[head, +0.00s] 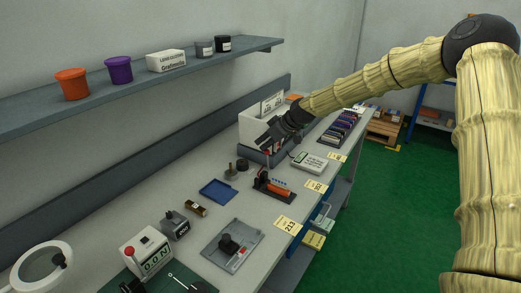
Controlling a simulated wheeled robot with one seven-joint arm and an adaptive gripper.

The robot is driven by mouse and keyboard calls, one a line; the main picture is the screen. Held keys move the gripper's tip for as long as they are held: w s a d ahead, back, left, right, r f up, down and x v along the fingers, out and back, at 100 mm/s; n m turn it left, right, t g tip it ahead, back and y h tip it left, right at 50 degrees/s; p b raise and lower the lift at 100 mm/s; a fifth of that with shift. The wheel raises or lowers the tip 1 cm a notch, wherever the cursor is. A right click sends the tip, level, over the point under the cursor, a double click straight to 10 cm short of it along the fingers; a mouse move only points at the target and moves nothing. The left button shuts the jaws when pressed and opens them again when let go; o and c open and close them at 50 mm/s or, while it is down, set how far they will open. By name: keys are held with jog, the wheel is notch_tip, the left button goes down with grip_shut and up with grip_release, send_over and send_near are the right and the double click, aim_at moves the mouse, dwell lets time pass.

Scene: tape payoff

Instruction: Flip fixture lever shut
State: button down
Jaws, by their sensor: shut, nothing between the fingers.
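My gripper (265,140) is shut and empty. It is above the back half of the bench, in front of the white box, pointing left and down. Below it, a small fixture (272,188) with an orange body on a dark base sits on the bench. A thin upright part with a reddish tip (267,158) shows between the fixture and my gripper; it may be the lever, but it is too small to tell. Whether it touches my gripper cannot be told. A grey plate (232,246) with a black knob and a red mark lies nearer.
A white open box (252,128) stands behind my gripper. A white scale-like device (308,163) is right of the fixture. A blue tray (216,191) and small metal parts (231,173) lie left. A shelf (140,83) with cups hangs over the bench's left side.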

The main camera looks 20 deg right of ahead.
jog(key=shift+s+d+f+t+y+b, duration=0.3)
jog(key=shift+s+d+t+y+b, duration=0.55)
jog(key=shift+b, duration=1.6)
jog(key=s+d+t+y+b, duration=0.1)
jog(key=b, duration=0.5)
jog(key=s+d+f+t+y+b, duration=0.1)
jog(key=s+b, duration=0.1)
jog(key=b, duration=0.4)
jog(key=s+d+t+y+b, duration=0.1)
jog(key=t+b, duration=0.1)
jog(key=b, duration=0.5)
jog(key=shift+s+d+f, duration=0.1)
jog(key=shift+s+f, duration=0.1)
jog(key=shift+s, duration=0.05)
jog(key=shift+s+d+t+y+b, duration=0.2)
jog(key=shift+s+t+y+b, duration=0.05)
jog(key=shift+b, duration=0.75)
jog(key=shift+s+d+t+b, duration=0.2)
jog(key=shift+s+t+b, duration=0.1)
jog(key=shift+b, duration=0.85)
jog(key=shift+s+d+f+b, duration=0.25)
jog(key=shift+s+f+b, duration=0.1)
jog(key=shift+b, duration=0.7)
jog(key=shift+s+d+f+b, duration=0.35)
jog(key=shift+s+f+b, duration=0.15)
jog(key=shift+b, duration=0.75)
jog(key=shift+s+d+f+b, duration=0.1)
jog(key=shift+s+f+b, duration=0.05)
jog(key=shift+f+b, duration=0.2)
